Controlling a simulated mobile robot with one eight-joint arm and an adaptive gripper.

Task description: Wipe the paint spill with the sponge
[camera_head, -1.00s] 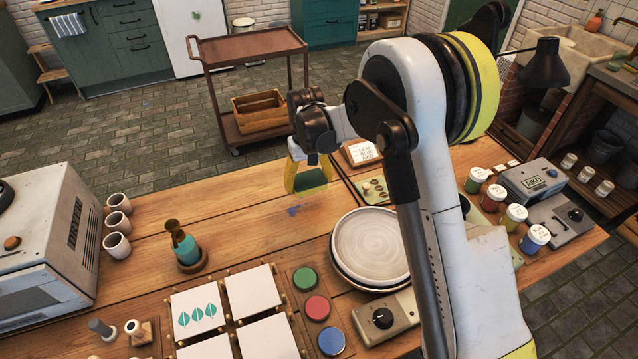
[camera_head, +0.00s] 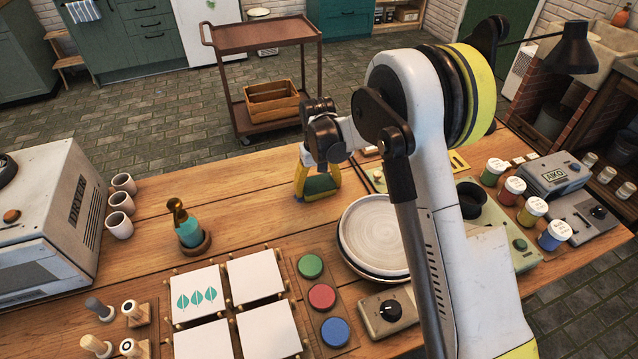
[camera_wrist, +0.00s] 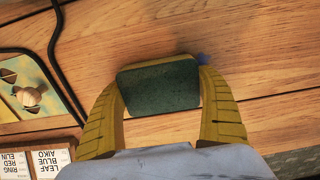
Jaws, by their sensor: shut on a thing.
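My gripper (camera_head: 319,180) has yellow fingers and is shut on a sponge. The sponge (camera_head: 321,184) has a dark green face and a yellowish edge. In the wrist view the sponge (camera_wrist: 160,88) sits squarely between both fingers, low over the wooden table. I cannot tell whether it touches the wood. The blue paint spill (camera_wrist: 203,60) shows as a small patch just past the sponge's upper right corner in the wrist view. The sponge or a finger may cover part of it. In the head view the spill is mostly hidden at the gripper.
White plates (camera_head: 376,236) are stacked close to the right of the gripper. A bottle in a round holder (camera_head: 187,226) stands to the left. White tiles (camera_head: 255,275) and paint pads (camera_head: 322,297) lie in front. A cable (camera_wrist: 58,50) runs left of the sponge. Bare wood lies between.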

